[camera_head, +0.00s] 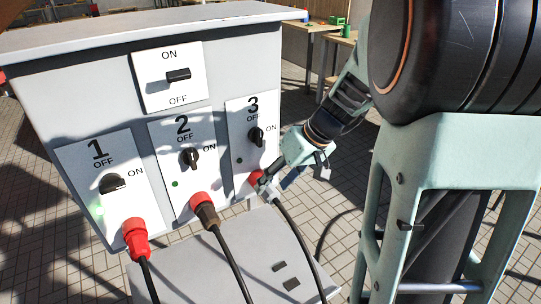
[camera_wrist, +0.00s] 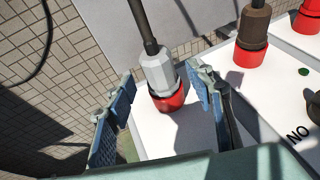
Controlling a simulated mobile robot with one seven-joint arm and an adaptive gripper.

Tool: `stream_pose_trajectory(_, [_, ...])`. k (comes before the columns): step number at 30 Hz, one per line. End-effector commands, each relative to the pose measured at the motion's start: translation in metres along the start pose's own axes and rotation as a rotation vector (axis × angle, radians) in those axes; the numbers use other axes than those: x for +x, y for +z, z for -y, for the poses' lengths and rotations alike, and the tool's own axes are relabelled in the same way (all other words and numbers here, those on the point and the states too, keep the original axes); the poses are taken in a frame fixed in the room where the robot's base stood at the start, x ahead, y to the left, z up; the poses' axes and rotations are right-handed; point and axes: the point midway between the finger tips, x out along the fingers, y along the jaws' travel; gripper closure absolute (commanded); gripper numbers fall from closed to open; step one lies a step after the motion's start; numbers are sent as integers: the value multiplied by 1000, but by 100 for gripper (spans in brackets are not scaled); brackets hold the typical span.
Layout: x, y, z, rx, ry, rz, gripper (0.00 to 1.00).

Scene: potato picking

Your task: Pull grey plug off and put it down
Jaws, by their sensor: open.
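The grey plug (camera_wrist: 157,72) sits in the red socket (camera_wrist: 170,102) of panel 3, with a black cable running from its back end. In the head view the plug (camera_head: 273,193) is small and partly hidden by my gripper (camera_head: 277,182). In the wrist view my gripper (camera_wrist: 161,82) is open, with one blue-padded finger on each side of the plug. A gap shows on the left; on the right the fingertip is close to the plug, and I cannot tell whether it touches.
The grey box carries panels 1, 2 (camera_head: 183,135) and 3 with switches. A red plug (camera_head: 135,238) and a brown plug (camera_head: 204,208) are in the neighbouring sockets. A grey shelf (camera_head: 235,245) lies below, crossed by cables. Paved floor is at the right.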

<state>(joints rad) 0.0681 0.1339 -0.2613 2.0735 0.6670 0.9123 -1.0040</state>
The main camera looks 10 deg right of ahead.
Motion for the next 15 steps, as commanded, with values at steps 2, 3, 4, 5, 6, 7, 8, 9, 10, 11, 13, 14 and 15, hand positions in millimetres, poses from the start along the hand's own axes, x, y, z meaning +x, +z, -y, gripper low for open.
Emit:
stream_pose_trajectory(2, [12, 0, 0, -1, -2, 1, 51])
stream_pose_trajectory(3, [16, 0, 0, -1, -1, 2, 51])
stream_pose_trajectory(4, [18, 0, 0, -1, -1, 1, 51])
stream_pose_trajectory(5, [21, 0, 0, 0, -1, 0, 51])
stream_pose_trajectory(6, [23, 0, 1, 0, -1, 0, 51])
stream_pose_trajectory(7, [24, 0, 0, 0, -1, 0, 51])
stream_pose_trajectory(8, [26, 0, 0, -1, -1, 0, 51])
stream_pose_trajectory(9, [27, 0, 0, -1, 0, 0, 51])
stream_pose_trajectory(10, [27, 0, 0, -1, 0, -1, 51])
stream_pose_trajectory(11, [27, 0, 0, -1, 0, -1, 51])
stream_pose_trajectory(13, [28, 0, 0, -1, 1, -1, 51])
stream_pose_trajectory(14, [27, 0, 0, -1, 1, -1, 51])
stream_pose_trajectory(15, [27, 0, 0, -1, 1, -1, 51])
